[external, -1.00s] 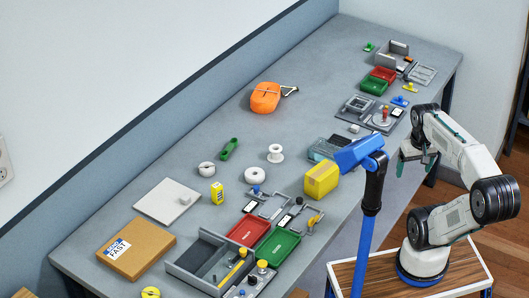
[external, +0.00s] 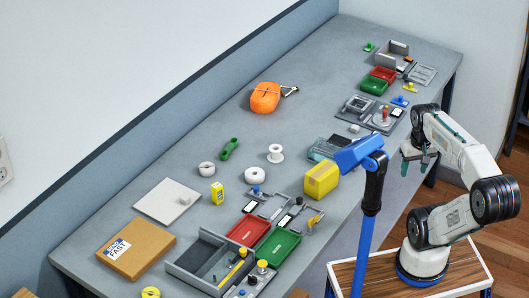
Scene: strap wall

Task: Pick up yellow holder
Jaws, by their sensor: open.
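A small yellow holder (external: 410,87) stands on the workbench (external: 130,200) near its far right end, beside a similar blue piece (external: 400,101). It looks upright with a knob-like top, but it is small in the view. My gripper (external: 415,165) is open and empty, pointing down near the bench's right edge. It is well nearer to the camera than the yellow holder and apart from it. Other yellow pieces also show, such as a yellow-topped part (external: 262,266) at the near end.
Red (external: 383,75) and green (external: 373,86) trays and a grey fixture (external: 382,118) stand close to the yellow holder. A yellow box (external: 321,179) and a blue-headed post (external: 366,200) are left of my arm. An orange bundle (external: 265,97) lies mid-bench, with clear surface around it.

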